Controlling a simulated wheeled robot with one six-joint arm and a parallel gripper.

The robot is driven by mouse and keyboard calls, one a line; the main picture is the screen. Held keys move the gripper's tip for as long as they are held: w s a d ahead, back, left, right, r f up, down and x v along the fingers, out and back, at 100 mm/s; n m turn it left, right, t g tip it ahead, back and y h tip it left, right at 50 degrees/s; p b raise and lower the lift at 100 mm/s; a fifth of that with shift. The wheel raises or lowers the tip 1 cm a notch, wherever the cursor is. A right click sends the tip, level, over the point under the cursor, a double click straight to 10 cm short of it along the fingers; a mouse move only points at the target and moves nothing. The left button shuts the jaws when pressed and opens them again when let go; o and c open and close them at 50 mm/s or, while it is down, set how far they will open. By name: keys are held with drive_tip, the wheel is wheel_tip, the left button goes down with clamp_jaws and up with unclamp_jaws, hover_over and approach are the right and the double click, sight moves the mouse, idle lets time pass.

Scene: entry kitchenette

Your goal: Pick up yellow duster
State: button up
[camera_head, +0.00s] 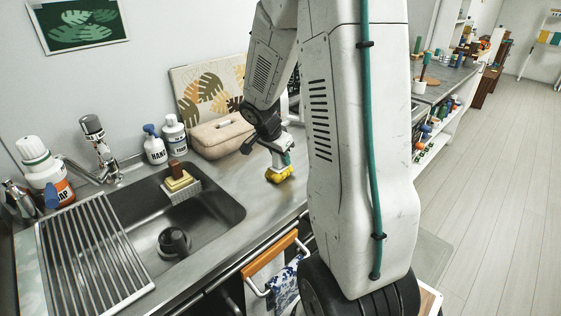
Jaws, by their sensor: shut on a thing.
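The yellow duster (279,174) has a fluffy yellow head and is at the counter to the right of the sink. My gripper (277,152) points down right above the yellow head and is shut on the duster. The duster's handle is mostly hidden by the gripper. I cannot tell whether the yellow head touches the counter or is slightly above it.
The sink (150,232) has a drying rack (90,255) across its left part and a sponge holder (180,184) at its back edge. A beige case (220,135) and soap bottles (155,145) stand along the wall. A towel (284,285) hangs below the counter's front.

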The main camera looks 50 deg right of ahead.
drive_tip(key=shift+r, duration=0.6)
wheel_tip(320, 180, up, 2)
drive_tip(key=shift+r, duration=0.25)
drive_tip(key=s+a+r, duration=0.1)
drive_tip(key=s+a, duration=0.7)
drive_tip(key=a, duration=0.5)
drive_tip(key=shift+s+a, duration=0.15)
drive_tip(key=shift+a, duration=0.25)
drive_tip(key=shift+r, duration=0.1)
drive_tip(key=shift+o, duration=1.1)
drive_tip(key=shift+c, duration=0.6)
